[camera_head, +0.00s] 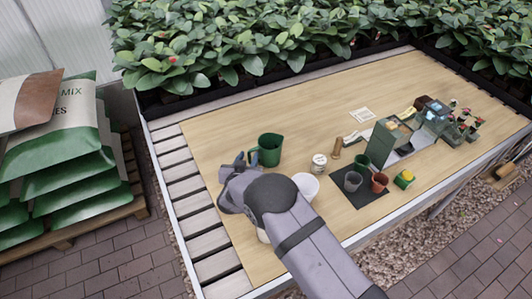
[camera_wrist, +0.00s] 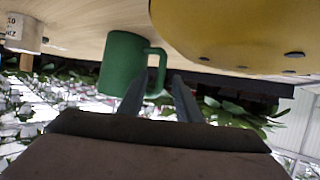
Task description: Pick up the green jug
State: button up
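The green jug (camera_head: 267,150) stands upright on the wooden tabletop, left of the middle. In the wrist view the jug (camera_wrist: 122,64) appears upside down, with its handle on the right side. My gripper (camera_head: 246,157) is just left of the jug in the head view. In the wrist view my gripper (camera_wrist: 157,82) has two dark fingers spread apart, pointing towards the jug's handle. The fingers overlap the handle's lower edge in that picture. Nothing is visibly held. I cannot tell whether the fingers touch the jug.
A white bowl (camera_head: 305,186) sits beside my arm, and a small labelled pot (camera_head: 319,162) is right of the jug. A large yellow rounded object (camera_wrist: 240,35) is close in the wrist view. Small pots stand on a black mat (camera_head: 360,196). Plants line the back.

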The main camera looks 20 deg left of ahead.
grip_shut()
jog(key=shift+r, duration=0.1)
jog(key=shift+r, duration=0.25)
notch_tip(320, 180, up, 9)
jog(key=b, duration=0.1)
jog(key=shift+r, duration=0.2)
dwell(1.0)
